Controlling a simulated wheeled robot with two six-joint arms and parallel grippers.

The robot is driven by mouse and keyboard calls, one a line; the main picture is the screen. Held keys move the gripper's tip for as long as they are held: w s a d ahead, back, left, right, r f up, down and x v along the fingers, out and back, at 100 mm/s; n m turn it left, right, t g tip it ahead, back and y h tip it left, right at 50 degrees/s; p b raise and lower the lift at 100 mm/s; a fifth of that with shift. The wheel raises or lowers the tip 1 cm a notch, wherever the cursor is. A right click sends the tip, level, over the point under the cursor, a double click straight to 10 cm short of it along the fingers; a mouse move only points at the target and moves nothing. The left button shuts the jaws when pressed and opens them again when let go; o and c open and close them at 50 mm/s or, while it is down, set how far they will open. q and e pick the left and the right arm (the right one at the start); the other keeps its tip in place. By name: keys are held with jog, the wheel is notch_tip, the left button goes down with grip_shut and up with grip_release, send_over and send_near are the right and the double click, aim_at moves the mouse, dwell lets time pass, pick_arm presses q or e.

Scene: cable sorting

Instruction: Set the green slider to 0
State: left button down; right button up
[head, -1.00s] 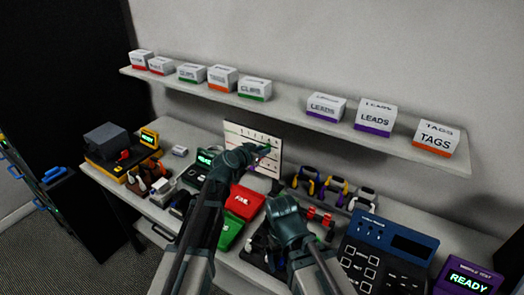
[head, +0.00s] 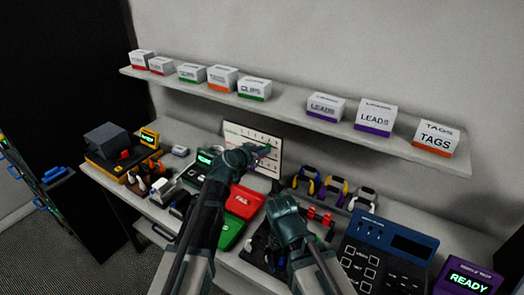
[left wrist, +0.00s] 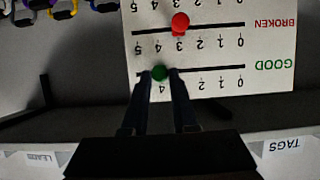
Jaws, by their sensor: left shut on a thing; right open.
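The white slider board (head: 232,131) stands against the wall at the back of the bench. The left wrist view shows it upside down (left wrist: 275,90), with a GOOD row and a BROKEN row. The green slider (left wrist: 159,72) sits at about the 4 mark of the GOOD row. My left gripper (head: 268,150) reaches the board, and in the wrist view its two fingers (left wrist: 160,78) are shut on the green slider. The red slider (left wrist: 180,22) is near 3 on the BROKEN row. My right gripper (head: 287,222) is open, low over the bench, its fingertips hard to make out.
A shelf (head: 290,112) with several labelled boxes runs above the board. A red FAIL device (head: 245,202) and a green one (head: 229,232) lie below my left arm. Coloured cables (head: 332,188) stand right of the board. A blue tester (head: 385,255) is at the right.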

pick_arm(q)
send_near(241, 137)
jog(key=x, duration=0.4)
jog(key=shift+w+d+f, duration=0.1)
jog(key=shift+w+d, duration=0.05)
jog(key=shift+d, duration=0.1)
jog(key=c, duration=0.7)
grip_release()
jog(key=shift+w+a, duration=0.1)
jog(key=shift+a, duration=0.05)
jog(key=shift+p+v, duration=2.65)
jog(key=shift+v, duration=4.25)
